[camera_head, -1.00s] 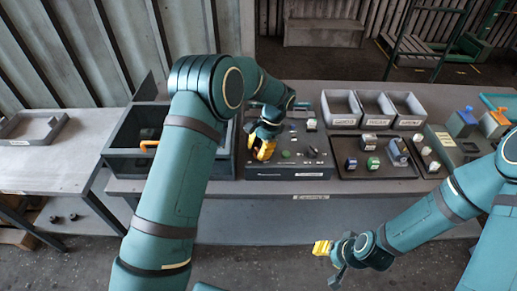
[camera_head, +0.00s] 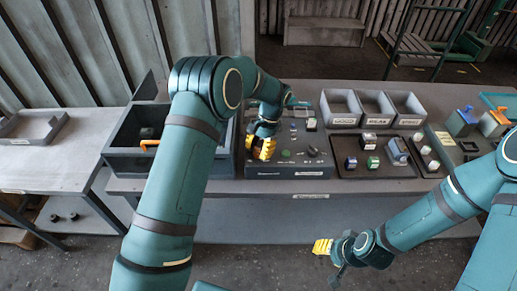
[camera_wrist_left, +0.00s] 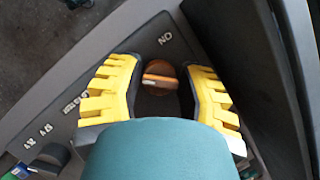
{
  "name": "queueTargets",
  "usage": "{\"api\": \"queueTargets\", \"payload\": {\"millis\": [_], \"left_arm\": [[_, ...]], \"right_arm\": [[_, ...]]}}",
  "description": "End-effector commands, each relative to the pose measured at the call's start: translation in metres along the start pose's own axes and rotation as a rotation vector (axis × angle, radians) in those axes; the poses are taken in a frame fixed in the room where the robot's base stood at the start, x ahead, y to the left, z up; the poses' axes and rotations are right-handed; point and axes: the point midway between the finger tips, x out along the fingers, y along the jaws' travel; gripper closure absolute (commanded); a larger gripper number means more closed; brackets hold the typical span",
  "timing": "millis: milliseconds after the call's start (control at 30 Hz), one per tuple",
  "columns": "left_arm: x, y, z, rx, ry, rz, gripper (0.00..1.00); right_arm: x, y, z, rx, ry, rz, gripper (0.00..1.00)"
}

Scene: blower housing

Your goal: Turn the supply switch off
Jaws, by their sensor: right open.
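The supply switch (camera_wrist_left: 160,80) is a round brown-orange knob with a light pointer line, in the left wrist view. The line lies nearly crosswise in that picture. My left gripper (camera_wrist_left: 160,92), with yellow ribbed fingers, is open, one finger on each side of the knob with gaps between. In the head view my left gripper (camera_head: 262,148) is over the left part of the control panel (camera_head: 288,172) and hides the knob. My right gripper (camera_head: 323,247) is open and empty in front of the bench.
A dark bin (camera_head: 122,160) with an orange handle stands left of the panel. Grey trays (camera_head: 375,107) and a board with small parts (camera_head: 375,165) are to the right. Another black knob (camera_wrist_left: 48,157) is close to the left finger in the wrist view.

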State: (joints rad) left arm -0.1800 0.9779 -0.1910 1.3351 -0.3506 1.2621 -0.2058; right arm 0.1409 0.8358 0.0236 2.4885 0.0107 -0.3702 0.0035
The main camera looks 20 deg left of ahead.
Motion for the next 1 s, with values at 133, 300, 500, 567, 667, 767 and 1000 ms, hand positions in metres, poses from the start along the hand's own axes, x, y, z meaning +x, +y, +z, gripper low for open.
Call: {"api": "queueTargets", "payload": {"millis": [133,300,500,567,667,767,1000], "left_arm": [[0.001,0.0,0.0,0.0,-0.001,0.0,0.35],[0.0,0.0,0.0,0.0,0.0,0.0,0.35],[-0.011,0.0,-0.001,0.0,0.003,-0.002,0.35],[-0.02,0.0,-0.001,0.0,0.004,-0.002,0.35],[-0.039,0.0,-0.001,0.0,0.006,-0.003,0.35],[-0.06,0.0,-0.001,0.0,0.005,-0.002,0.35],[-0.102,0.0,-0.001,0.0,0.002,-0.001,0.35]], "right_arm": [[0.0,0.0,0.0,0.0,0.0,0.0,0.53],[0.0,0.0,0.0,0.0,0.0,0.0,0.53],[0.0,0.0,0.0,0.0,0.0,0.0,0.53],[0.0,0.0,0.0,0.0,0.0,0.0,0.53],[0.0,0.0,0.0,0.0,0.0,0.0,0.53],[0.0,0.0,0.0,0.0,0.0,0.0,0.53],[0.0,0.0,0.0,0.0,0.0,0.0,0.53]]}}
